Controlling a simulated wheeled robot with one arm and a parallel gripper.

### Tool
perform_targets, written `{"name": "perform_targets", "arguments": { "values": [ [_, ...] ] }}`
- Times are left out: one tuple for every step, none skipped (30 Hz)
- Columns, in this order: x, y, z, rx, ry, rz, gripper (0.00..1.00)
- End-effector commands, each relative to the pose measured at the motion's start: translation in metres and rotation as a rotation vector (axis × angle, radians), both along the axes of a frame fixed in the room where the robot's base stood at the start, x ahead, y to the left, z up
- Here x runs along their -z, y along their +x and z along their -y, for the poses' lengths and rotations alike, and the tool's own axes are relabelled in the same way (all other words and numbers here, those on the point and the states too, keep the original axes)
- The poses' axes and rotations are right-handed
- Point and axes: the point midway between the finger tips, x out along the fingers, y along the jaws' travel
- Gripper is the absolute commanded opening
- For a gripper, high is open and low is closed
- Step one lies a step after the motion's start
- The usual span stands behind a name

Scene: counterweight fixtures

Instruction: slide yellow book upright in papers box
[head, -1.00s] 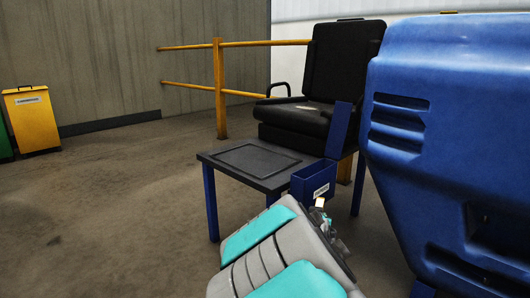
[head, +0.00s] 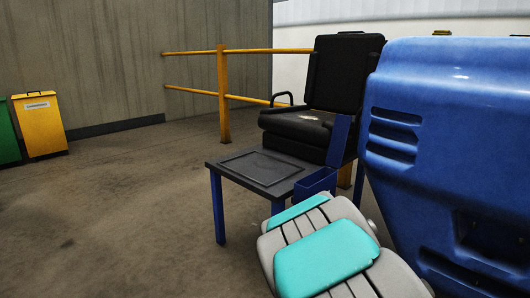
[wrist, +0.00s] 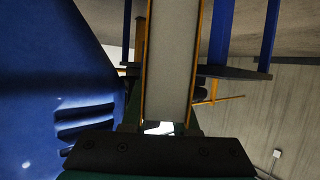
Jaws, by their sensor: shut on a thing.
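In the wrist view a book with yellow cover edges and pale pages (wrist: 170,60) stands edge-on in the middle. My gripper (wrist: 163,127) is shut on its near end. In the head view my arm hides both the gripper and the book. The blue papers box (head: 316,182) stands at the right end of a low dark table (head: 228,173), with a tall blue side rising behind. My arm covers part of its front. I cannot tell how far the book is from the box.
A black chair (head: 336,75) stands behind the table with a small pale thing on its seat. A large blue body fills the right side. A yellow rail (head: 222,95) runs behind. A yellow bin (head: 40,125) and a green bin (head: 6,140) stand far left. The left floor is clear.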

Motion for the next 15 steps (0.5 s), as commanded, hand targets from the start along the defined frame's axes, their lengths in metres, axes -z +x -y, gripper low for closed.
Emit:
{"name": "perform_targets", "arguments": {
  "values": [
    [-0.007, 0.002, 0.002, -0.010, 0.002, -0.005, 0.00],
    [-0.009, 0.003, 0.003, -0.022, 0.001, -0.004, 0.00],
    [-0.010, 0.005, 0.003, -0.038, 0.002, -0.005, 0.00],
    [-0.012, 0.006, 0.003, -0.051, 0.003, -0.006, 0.00],
    [-0.013, 0.007, 0.002, -0.066, 0.003, -0.005, 0.00],
    [-0.015, 0.009, 0.001, -0.087, 0.002, -0.003, 0.00],
    [-0.014, 0.009, 0.000, -0.103, 0.002, -0.005, 0.00],
    [-0.014, 0.010, -0.001, -0.118, 0.001, -0.004, 0.00],
    [-0.014, 0.011, -0.003, -0.137, 0.002, -0.002, 0.00],
    [-0.013, 0.011, -0.005, -0.150, 0.001, -0.003, 0.00],
    [-0.012, 0.011, -0.006, -0.160, 0.002, -0.003, 0.00],
    [-0.013, 0.011, -0.008, -0.175, 0.002, -0.001, 0.00],
    [-0.012, 0.011, -0.009, -0.183, 0.002, 0.001, 0.00],
    [-0.012, 0.011, -0.010, -0.192, 0.002, 0.002, 0.00],
    [-0.011, 0.011, -0.012, -0.200, 0.002, 0.001, 0.00]
  ]
}}
